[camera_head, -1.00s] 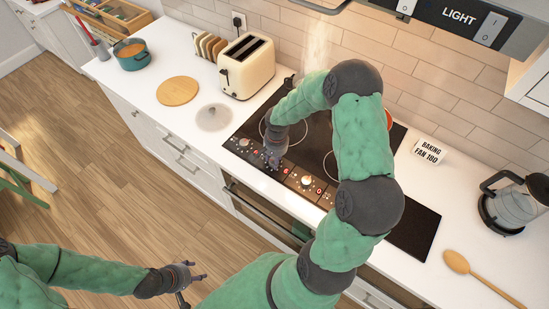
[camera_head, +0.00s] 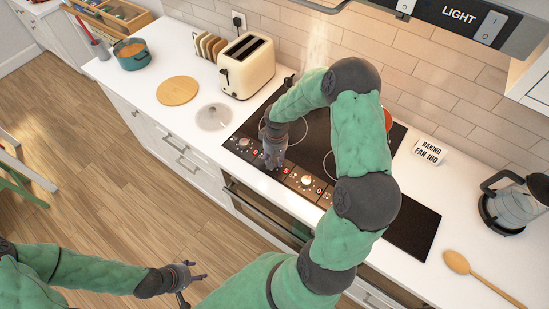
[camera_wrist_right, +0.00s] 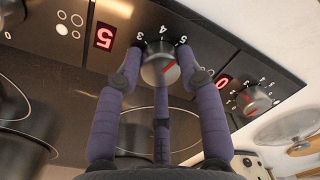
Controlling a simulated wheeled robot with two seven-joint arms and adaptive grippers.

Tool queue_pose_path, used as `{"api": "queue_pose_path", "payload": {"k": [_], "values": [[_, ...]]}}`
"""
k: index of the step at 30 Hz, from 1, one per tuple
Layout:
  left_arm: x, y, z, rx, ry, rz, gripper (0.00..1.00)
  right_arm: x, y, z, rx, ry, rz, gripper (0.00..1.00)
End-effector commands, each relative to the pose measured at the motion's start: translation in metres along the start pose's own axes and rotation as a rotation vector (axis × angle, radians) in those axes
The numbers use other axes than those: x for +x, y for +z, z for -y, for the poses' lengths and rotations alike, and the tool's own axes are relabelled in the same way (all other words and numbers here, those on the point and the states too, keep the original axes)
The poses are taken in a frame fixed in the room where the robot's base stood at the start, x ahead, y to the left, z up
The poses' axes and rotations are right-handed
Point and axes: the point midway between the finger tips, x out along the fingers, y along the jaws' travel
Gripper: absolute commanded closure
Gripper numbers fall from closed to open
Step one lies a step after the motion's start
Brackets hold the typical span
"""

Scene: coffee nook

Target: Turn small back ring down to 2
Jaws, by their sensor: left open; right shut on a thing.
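The black cooktop (camera_head: 408,228) has a row of silver knobs along its front. My right gripper (camera_head: 274,158) is down at this row. In the right wrist view its fingers are shut around one knob (camera_wrist_right: 161,69), with dial marks 3, 4 and 5 beside it and a red line on its face. My left gripper (camera_head: 194,276) is open and empty over the floor. My right arm hides part of the rings.
A cream toaster (camera_head: 246,66), a glass lid (camera_head: 213,117) and a round wooden board (camera_head: 178,90) stand left of the cooktop. A white timer block (camera_head: 428,151), a coffee press (camera_head: 512,203) and a wooden spoon (camera_head: 457,262) are to the right.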

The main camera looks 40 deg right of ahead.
Motion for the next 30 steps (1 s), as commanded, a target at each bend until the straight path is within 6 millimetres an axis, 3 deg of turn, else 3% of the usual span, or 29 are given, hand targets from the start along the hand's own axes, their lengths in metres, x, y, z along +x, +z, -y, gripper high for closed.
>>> {"api": "queue_pose_path", "payload": {"k": [1, 30], "values": [[-0.001, 0.000, 0.000, 0.000, 0.000, 0.000, 0.45, -0.005, -0.009, -0.001, -0.043, 0.001, -0.021, 0.94], [-0.018, 0.001, -0.006, 0.000, 0.000, 0.000, 0.45, -0.006, -0.008, 0.006, -0.965, 0.010, 0.028, 0.94]]}}
